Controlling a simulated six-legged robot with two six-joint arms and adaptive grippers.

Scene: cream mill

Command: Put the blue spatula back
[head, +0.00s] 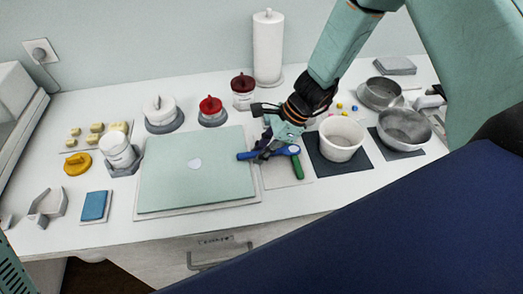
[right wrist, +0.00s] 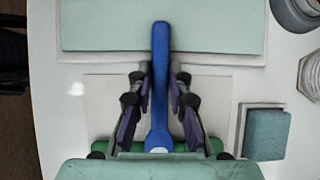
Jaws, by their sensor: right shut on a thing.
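My right gripper (head: 268,150) is shut on the blue spatula (head: 246,155). In the right wrist view the blue spatula (right wrist: 160,50) runs lengthwise between the two fingers (right wrist: 160,90). One end reaches over the edge of the pale green board, and the other widens toward the wrist. In the head view it lies sideways above the gap between the board and a light grey mat (head: 278,178). A green-handled tool (head: 297,167) lies on that mat, partly hidden by my gripper and the spatula. I cannot tell how high the spatula is held. My left gripper is not in view.
The pale green board (head: 195,180) fills the table's middle. A white tub (head: 341,138) on a dark mat and grey bowls (head: 404,128) stand to the right. Red-topped jars (head: 243,90) and a paper roll (head: 268,48) stand behind. A blue block (head: 94,206) is at left.

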